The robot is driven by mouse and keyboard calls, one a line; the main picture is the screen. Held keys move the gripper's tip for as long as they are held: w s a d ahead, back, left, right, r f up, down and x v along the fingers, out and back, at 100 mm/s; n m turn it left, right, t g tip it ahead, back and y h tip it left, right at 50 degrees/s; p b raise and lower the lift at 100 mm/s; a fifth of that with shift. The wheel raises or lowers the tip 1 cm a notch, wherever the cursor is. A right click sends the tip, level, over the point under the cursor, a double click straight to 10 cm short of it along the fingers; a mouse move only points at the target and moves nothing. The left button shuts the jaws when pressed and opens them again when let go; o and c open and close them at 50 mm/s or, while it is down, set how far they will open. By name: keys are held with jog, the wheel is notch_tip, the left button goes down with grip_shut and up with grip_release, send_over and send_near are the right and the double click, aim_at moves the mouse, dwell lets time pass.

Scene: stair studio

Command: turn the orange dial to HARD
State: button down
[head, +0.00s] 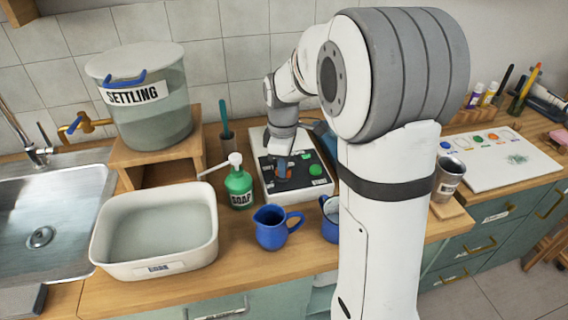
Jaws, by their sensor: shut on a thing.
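The control box (268,193) is white with a black top panel and stands on the counter against the tiled wall. My gripper (283,172) reaches down onto the panel from above and is shut on the orange dial, which it mostly hides. A small patch of orange shows at the jaws. A green button (315,170) and another green shape sit on the panel to the right. The dial's pointer and the HARD mark cannot be read in this view.
A green soap bottle (238,188) stands close left of the box. Blue jugs (271,232) stand in front. A white basin (105,243), a SETTLING tank (150,125) and a sink lie left. A metal cup (448,178) and a paint board (488,178) lie right.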

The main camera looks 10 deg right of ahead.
jog(key=m, duration=0.5)
jog(key=shift+m, duration=0.3)
jog(key=m, duration=0.5)
jog(key=shift+m+p, duration=0.3)
jog(key=shift+p, duration=0.05)
jog(key=m, duration=0.5)
jog(key=shift+w+r+m, duration=0.1)
jog(key=shift+m, duration=2.3)
jog(key=c, duration=1.5)
grip_release()
